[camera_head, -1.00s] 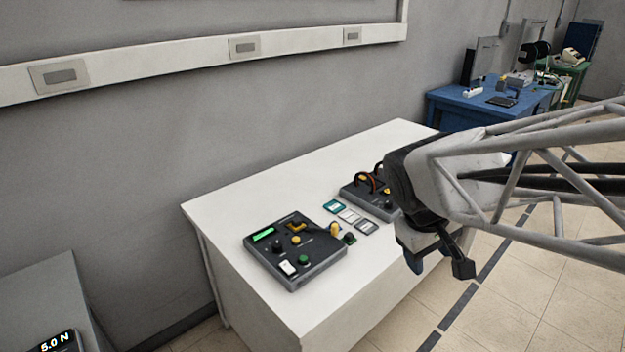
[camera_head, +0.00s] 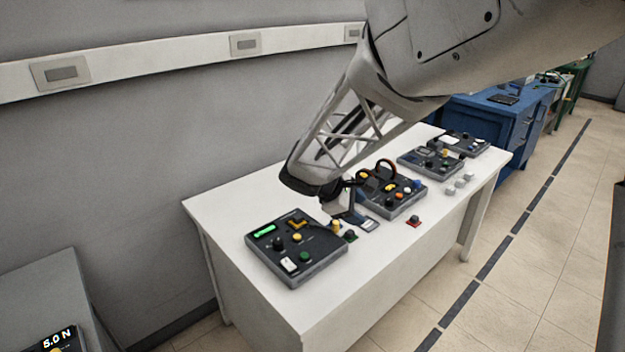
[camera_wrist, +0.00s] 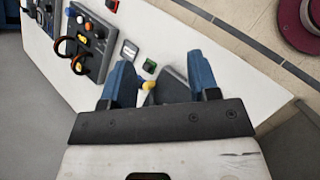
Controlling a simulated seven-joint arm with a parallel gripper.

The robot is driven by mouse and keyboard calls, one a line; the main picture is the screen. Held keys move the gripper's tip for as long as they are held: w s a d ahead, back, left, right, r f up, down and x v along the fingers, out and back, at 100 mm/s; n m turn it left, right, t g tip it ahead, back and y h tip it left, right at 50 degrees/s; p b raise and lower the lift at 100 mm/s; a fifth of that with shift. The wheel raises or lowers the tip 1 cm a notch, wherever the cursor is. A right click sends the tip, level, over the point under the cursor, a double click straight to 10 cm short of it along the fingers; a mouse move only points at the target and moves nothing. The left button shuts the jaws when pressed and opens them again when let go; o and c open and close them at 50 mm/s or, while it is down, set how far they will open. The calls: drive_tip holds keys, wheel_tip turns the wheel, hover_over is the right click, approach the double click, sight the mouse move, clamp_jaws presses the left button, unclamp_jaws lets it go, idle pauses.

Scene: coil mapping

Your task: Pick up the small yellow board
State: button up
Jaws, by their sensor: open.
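No plain small yellow board stands out. I cannot tell whether any of these is the board. My gripper (camera_head: 350,212) hangs over the white table behind this panel, hiding part of the flat cards there. In the wrist view its blue fingers (camera_wrist: 160,62) are open with nothing held between them. The panel (camera_wrist: 172,88) and a yellow knob (camera_wrist: 148,85) show beyond the gap.
The white table (camera_head: 240,200) carries more dark panels (camera_head: 392,190) behind, with loop handles and knobs. A grey card (camera_head: 358,221), a green knob (camera_head: 350,236) and a red-based knob (camera_head: 414,221) lie near the gripper. The table's left part is clear.

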drive_tip(key=w+a+f+n+t+h, duration=0.25)
drive_tip(key=w+a+f+n, duration=0.35)
drive_tip(key=w+a+f, duration=0.4)
drive_tip(key=n+t, duration=0.4)
drive_tip(key=n, duration=0.2)
approach(295, 218)
drive_tip(key=shift+w+d+r+y, duration=0.2)
drive_tip(key=shift+d+y, duration=0.25)
drive_tip(key=shift+x, duration=1.3)
drive_tip(key=shift+x, duration=2.65)
